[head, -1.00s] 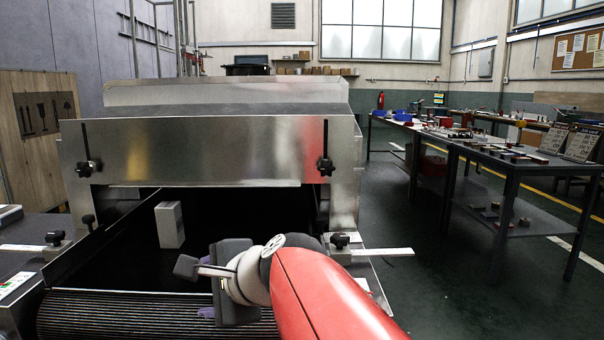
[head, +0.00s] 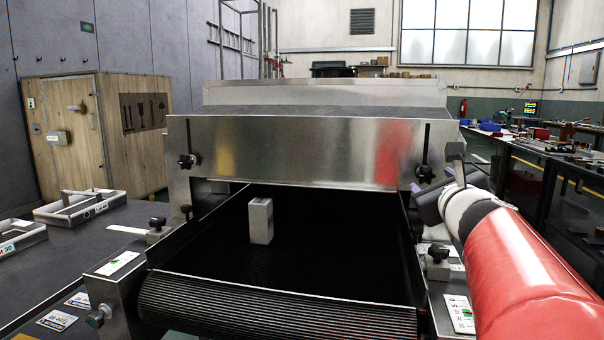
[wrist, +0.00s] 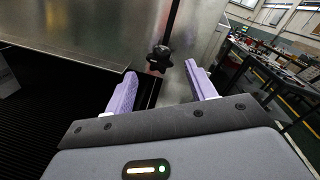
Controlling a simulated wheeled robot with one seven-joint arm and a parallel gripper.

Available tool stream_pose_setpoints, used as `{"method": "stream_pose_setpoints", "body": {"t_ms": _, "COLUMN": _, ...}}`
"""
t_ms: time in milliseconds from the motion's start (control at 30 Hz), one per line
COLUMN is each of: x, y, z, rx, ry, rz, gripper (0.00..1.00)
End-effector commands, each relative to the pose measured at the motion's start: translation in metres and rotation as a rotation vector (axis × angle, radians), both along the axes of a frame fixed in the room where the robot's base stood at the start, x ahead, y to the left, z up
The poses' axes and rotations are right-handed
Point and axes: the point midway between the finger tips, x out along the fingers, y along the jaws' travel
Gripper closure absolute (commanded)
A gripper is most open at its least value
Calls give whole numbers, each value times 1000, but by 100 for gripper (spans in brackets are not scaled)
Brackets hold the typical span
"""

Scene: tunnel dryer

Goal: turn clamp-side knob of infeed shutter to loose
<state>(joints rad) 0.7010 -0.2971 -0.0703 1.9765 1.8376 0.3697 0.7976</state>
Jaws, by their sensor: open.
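The infeed shutter (head: 290,150) is a wide steel plate across the dryer mouth, with a vertical slot near each end. A black star knob sits on each slot: the left knob (head: 188,161) and the right knob (head: 424,173). My gripper (head: 434,180) is up at the right knob, partly hidden by my arm. In the wrist view, the right knob (wrist: 159,58) lies ahead, between and just beyond the tips of the two purple fingers. My gripper (wrist: 161,72) is open and empty, with no visible contact on the knob. Which knob is clamp-side is not marked.
A grey block (head: 261,222) stands on the dark conveyor belt (head: 280,305) under the shutter. Side rails with smaller black knobs (head: 437,253) flank the belt. Trays (head: 80,205) lie on the left table. Workbenches stand at the right.

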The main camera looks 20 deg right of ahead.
Motion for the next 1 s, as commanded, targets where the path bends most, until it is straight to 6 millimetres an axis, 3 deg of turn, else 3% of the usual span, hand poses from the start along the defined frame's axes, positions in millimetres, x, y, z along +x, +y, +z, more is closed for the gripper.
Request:
{"method": "stream_pose_setpoints", "body": {"t_ms": 233, "x": 33, "y": -14, "z": 0, "rx": 0, "ry": 2, "rz": 3, "gripper": 44}}
{"method": "stream_pose_setpoints", "body": {"t_ms": 633, "x": 40, "y": -16, "z": 0, "rx": -2, "ry": 1, "rz": 3, "gripper": 46}}
{"method": "stream_pose_setpoints", "body": {"t_ms": 933, "x": 41, "y": -16, "z": 0, "rx": -1, "ry": 2, "rz": 4, "gripper": 85}}
{"method": "stream_pose_setpoints", "body": {"t_ms": 1000, "x": 41, "y": -15, "z": 0, "rx": -2, "ry": 2, "rz": 5, "gripper": 85}}
